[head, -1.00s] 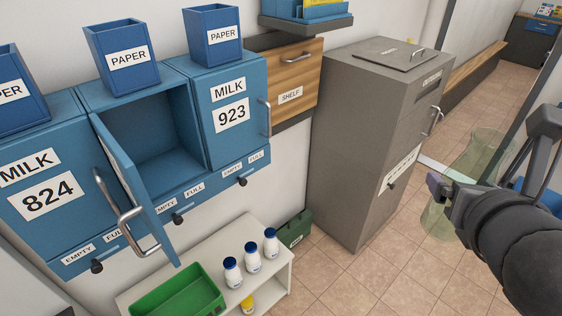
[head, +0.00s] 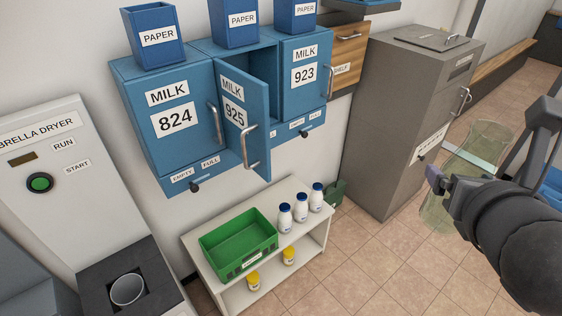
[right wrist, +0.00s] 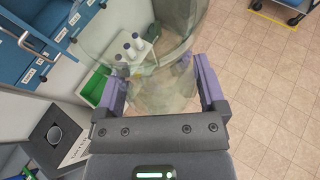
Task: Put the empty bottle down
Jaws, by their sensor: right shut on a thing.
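My right gripper (head: 446,186) is at the right of the head view, shut on a clear, greenish empty bottle (head: 484,147). The bottle is held in the air, tilted, with the tiled floor behind it. In the right wrist view the see-through bottle (right wrist: 150,95) sits between the two purple-padded fingers (right wrist: 158,92). A green crate (head: 226,236) stands on a low white shelf unit (head: 212,284). Three white bottles with blue caps (head: 301,211) stand to the right of the crate. My left gripper is not in view.
Milk box 925 has its door (head: 239,125) swung open above the shelf, between closed boxes 824 (head: 170,115) and 923 (head: 303,75). A grey cabinet (head: 395,110) stands right of them. An umbrella dryer (head: 75,190) stands at left. Yellow-capped jars (head: 289,256) sit on the lower shelf.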

